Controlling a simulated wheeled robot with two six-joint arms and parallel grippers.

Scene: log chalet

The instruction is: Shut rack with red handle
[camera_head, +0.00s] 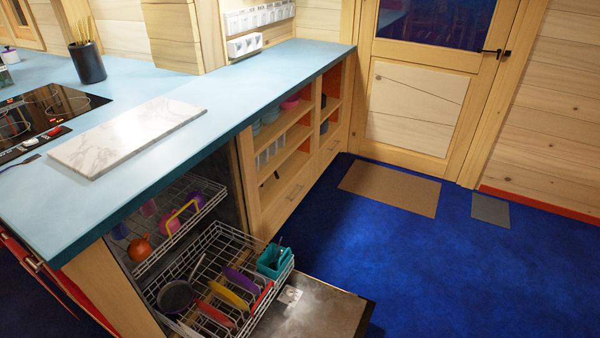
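The rack with the red handle is the lower dishwasher rack (220,229), a white wire basket pulled out over the open door. Its red handle (262,298) is at the front edge. In it are a dark pan (175,296), several colored plates (230,299) and a teal cutlery basket (273,260). The upper rack (206,190) with a yellow handle (184,210) sits above, inside the dishwasher opening, and holds cups and an orange pot (139,248). It is less far out than the lower rack. Neither of my grippers is in view.
The dishwasher door (320,315) lies folded down over the blue floor (430,260). A blue counter (250,85) runs above, with a marble board (125,135) and a cooktop (40,110). Open shelves (290,145) stand beside the dishwasher. Floor to the right is clear around a brown mat (390,188).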

